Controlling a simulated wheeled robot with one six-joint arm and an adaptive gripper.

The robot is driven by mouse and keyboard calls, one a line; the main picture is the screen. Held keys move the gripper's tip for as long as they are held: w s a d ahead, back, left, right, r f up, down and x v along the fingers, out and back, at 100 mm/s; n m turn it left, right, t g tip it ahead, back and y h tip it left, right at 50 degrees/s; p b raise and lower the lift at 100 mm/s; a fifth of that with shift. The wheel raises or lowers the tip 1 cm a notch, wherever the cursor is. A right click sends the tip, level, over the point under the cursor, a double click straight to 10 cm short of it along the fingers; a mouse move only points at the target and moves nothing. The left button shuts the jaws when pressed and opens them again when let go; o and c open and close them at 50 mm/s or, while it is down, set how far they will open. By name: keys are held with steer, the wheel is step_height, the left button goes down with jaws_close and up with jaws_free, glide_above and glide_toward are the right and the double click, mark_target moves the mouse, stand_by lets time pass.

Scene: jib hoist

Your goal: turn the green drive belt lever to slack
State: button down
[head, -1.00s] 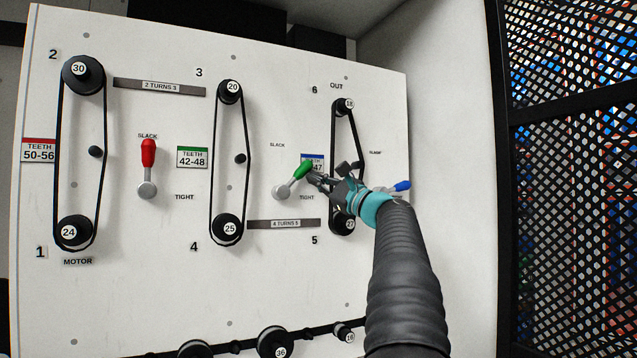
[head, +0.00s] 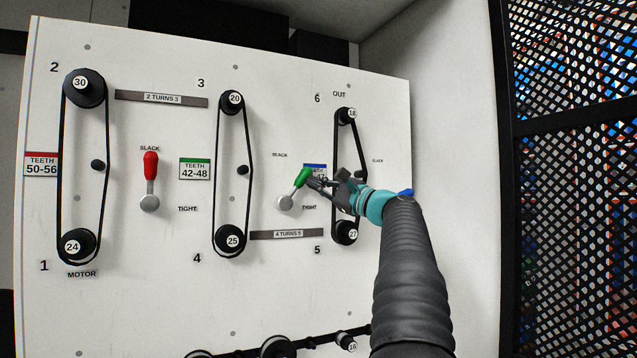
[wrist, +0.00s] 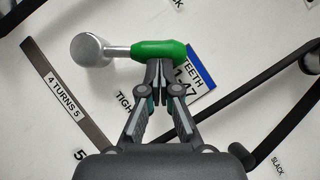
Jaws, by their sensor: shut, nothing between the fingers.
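The green lever (head: 302,178) sits on the white panel between the middle and right belts. Its grey pivot (head: 285,203) is at lower left and its green handle tilts up and to the right, between the SLACK label (head: 280,155) and the TIGHT label (head: 309,208). My gripper (head: 316,182) is at the right side of the green handle. In the wrist view my gripper (wrist: 159,68) is shut, with its fingertips against or just beside the side of the green handle (wrist: 160,50). Nothing is between the fingers.
The red lever (head: 151,166) stands upright at its SLACK label. The blue lever (head: 406,193) is mostly hidden behind my arm. The right belt (head: 335,150) runs close behind my gripper. A black mesh screen (head: 570,200) is at the right.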

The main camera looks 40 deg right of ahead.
mark_target(310, 170)
steer(key=r+n+p, duration=0.1)
steer(key=a+r+n+g+p, duration=0.1)
steer(key=p, duration=0.1)
steer(key=shift+w+r+n, duration=0.15)
steer(key=shift+n, duration=0.15)
steer(key=shift+w+a+r+n+g+p, duration=0.15)
steer(key=shift+a+n+g+p, duration=0.15)
steer(key=shift+n+p, duration=0.15)
steer(key=shift+s+a+r+n+g+p, duration=0.1)
steer(key=shift+a+r+n+g+p, duration=0.05)
steer(key=shift+n+g+p, duration=0.3)
steer(key=shift+w+a+r+n+g+p, duration=0.2)
steer(key=shift+a+n+g+p, duration=0.25)
steer(key=shift+a+n+p, duration=0.2)
steer(key=shift+a, duration=0.25)
steer(key=shift+w+a+p, duration=0.1)
steer(key=shift+p, duration=0.2)
steer(key=shift+d+r, duration=0.1)
steer(key=shift+d, duration=0.2)
steer(key=s+d, duration=0.1)
steer(key=d, duration=0.1)
steer(key=s+d+p, duration=0.1)
steer(key=shift+s+d, duration=0.3)
steer(key=shift+d, duration=0.05)
steer(key=v, duration=0.9)
